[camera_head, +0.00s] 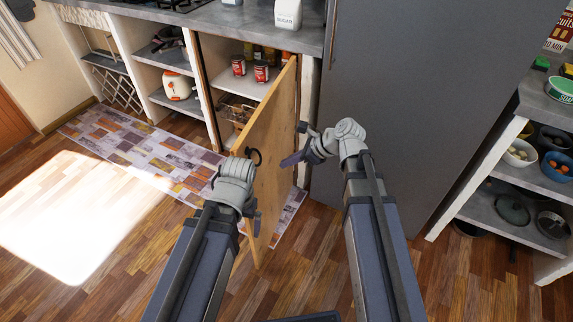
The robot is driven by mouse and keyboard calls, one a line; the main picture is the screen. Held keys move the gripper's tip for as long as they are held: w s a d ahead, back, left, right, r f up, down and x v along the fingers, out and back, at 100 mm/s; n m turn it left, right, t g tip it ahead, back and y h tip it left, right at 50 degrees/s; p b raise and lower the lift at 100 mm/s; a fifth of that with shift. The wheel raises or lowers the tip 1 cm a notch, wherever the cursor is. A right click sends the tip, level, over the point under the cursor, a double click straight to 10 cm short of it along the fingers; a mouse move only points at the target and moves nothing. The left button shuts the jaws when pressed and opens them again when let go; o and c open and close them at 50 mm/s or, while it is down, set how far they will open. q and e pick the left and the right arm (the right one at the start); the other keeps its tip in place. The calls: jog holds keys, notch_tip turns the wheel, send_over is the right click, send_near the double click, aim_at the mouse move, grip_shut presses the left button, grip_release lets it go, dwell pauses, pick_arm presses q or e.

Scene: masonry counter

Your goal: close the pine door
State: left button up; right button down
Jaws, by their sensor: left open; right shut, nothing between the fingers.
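The pine door (273,150) stands open, swung out from the cabinet and seen nearly edge-on in the head view. A dark round handle (255,157) shows on its left face. My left gripper (252,215) is at the lower left of the door, close to its near edge; its fingers are partly hidden behind its own wrist. It is open. My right gripper (292,160) is on the right side of the door, its fingers pointing left toward the door's right face. It is shut and empty; I cannot tell whether it touches the door.
The open cabinet (233,80) holds red cans (261,71) and a basket below. A grey fridge-like panel (405,100) stands right of the door. A patterned rug (140,150) lies in front. Open shelves (530,190) stand at the right.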

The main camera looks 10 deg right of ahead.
jog(key=w+a+f+b, duration=0.3)
jog(key=a+f, duration=0.1)
jog(key=a, duration=0.3)
jog(key=shift+w+a+f+b, duration=0.3)
jog(key=shift+w+a+f, duration=0.1)
jog(key=shift+a, duration=0.1)
